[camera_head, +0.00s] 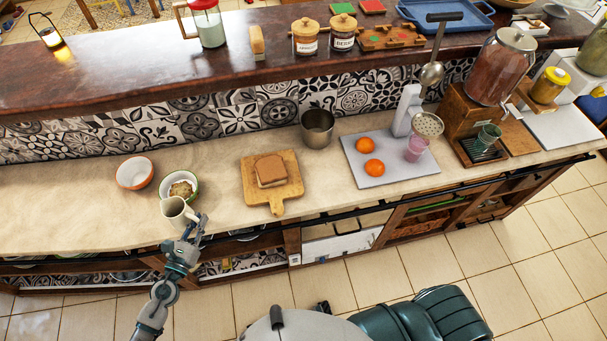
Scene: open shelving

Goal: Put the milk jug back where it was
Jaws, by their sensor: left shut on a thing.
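The milk jug (174,208) is a small cream-white jug near the front edge of the counter at the left. My left gripper (190,226) is shut on it from the right and front side. The jug appears close to upright, and its mouth shows from above. It overlaps the near rim of a green-and-white bowl (193,195) with food in it. I cannot tell whether the jug touches the bowl or the counter. My right gripper is not in view.
An orange-rimmed bowl (135,173) stands left of the green one. A wooden board (287,192) with bread is to the right. Farther right are a metal pot (317,128) and a grey tray (400,178) with two oranges. The counter's far left (60,205) is clear.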

